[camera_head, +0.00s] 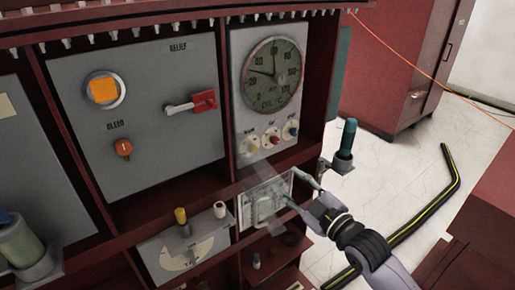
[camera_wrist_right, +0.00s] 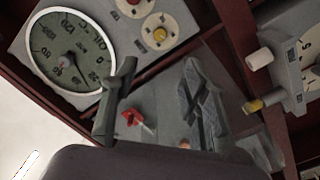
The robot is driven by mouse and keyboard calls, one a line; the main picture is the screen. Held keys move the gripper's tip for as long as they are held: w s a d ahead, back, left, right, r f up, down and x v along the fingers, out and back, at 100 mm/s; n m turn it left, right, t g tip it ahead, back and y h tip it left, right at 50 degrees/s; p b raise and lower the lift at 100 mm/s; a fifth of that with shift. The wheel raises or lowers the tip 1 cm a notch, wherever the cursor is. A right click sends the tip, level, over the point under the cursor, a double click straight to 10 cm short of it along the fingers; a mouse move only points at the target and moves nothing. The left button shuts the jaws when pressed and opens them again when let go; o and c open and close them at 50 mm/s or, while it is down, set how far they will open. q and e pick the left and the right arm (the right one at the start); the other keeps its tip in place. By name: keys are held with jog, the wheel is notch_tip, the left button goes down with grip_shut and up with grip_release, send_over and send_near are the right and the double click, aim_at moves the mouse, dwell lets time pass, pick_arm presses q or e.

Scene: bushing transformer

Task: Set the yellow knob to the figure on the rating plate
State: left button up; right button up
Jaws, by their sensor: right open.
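A yellow knob (camera_head: 181,215) stands on a grey box with a pale dial, low in the cabinet; it also shows at the right of the right wrist view (camera_wrist_right: 252,106). A second, small yellow knob (camera_head: 251,147) sits at the left of a row under the round gauge (camera_head: 272,75). My right gripper (camera_head: 292,186) is open in front of a pale framed window (camera_head: 247,215), below the gauge panel, and touches neither knob. In the right wrist view its two fingers (camera_wrist_right: 160,70) are apart with nothing between them. I cannot make out a readable rating plate. My left gripper does not show.
A white knob (camera_head: 220,210) stands beside the yellow one on the box. A teal post (camera_head: 347,140) sticks up at the right.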

jog(key=p, duration=0.1)
send_near(255, 151)
jog(key=p+x, duration=0.2)
jog(key=x, duration=0.5)
jog(key=shift+w+a+r, duration=0.15)
jog(key=shift+w+a, duration=0.1)
jog(key=shift+w, duration=0.05)
jog(key=shift+x, duration=0.75)
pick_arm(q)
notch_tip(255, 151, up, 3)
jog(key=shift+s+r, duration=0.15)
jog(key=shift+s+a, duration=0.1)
pick_arm(e)
jog(key=shift+c, duration=0.3)
grip_shut()
